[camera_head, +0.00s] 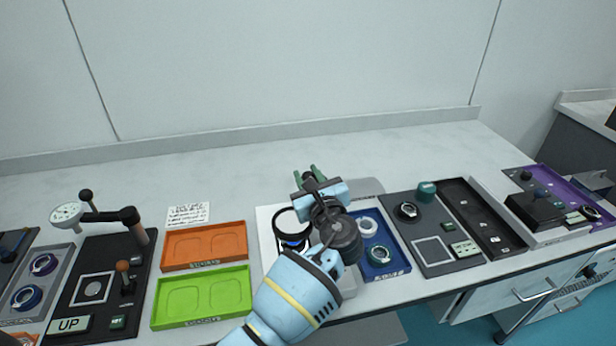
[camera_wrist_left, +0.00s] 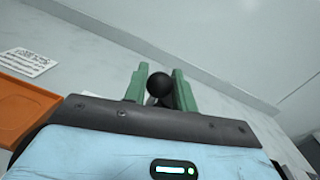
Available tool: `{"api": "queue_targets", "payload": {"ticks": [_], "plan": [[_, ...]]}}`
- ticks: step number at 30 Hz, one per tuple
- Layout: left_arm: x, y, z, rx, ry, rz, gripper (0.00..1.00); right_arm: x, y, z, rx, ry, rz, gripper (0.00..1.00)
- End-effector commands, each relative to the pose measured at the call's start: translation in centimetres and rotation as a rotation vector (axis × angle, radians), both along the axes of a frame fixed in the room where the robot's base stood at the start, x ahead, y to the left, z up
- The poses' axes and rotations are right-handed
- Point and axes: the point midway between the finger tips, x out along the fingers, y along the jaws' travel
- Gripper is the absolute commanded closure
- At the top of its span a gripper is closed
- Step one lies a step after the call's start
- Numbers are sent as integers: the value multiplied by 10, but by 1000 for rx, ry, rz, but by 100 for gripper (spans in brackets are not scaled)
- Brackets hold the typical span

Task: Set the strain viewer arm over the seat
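My left gripper (camera_head: 315,173) reaches over the middle of the table with its green fingers pointing away. In the left wrist view its fingers (camera_wrist_left: 160,84) stand close on both sides of a black ball knob (camera_wrist_left: 159,87) and appear to touch it. What the knob is fixed to is hidden. A device with a black-rimmed round head (camera_head: 292,222) and blue below stands on a pale base, partly behind my wrist. At the left, a swing arm (camera_head: 108,215) with a pale disc and upright black knob stands beside a square-outlined seat (camera_head: 93,288). No label identifies the strain viewer. My right gripper is not in view.
An orange tray (camera_head: 204,264) and a green tray (camera_head: 200,318) lie left of my arm. A blue tray (camera_head: 401,262) with rings and a dark panel (camera_head: 453,266) lie right of it. The back strip of the table is mostly clear.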

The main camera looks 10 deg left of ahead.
Motion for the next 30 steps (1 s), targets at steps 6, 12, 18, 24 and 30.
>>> {"api": "queue_targets", "payload": {"ticks": [6,12,18,24,30], "plan": [[0,-1,-1,0,1,-1,54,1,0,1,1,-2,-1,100],[0,0,-1,1,1,-2,54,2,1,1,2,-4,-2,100],[-11,-8,0,1,0,-4,54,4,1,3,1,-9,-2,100],[-39,-26,-1,-2,1,-5,54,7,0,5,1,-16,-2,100],[-60,-38,-1,0,2,-2,54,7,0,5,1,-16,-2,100]]}}
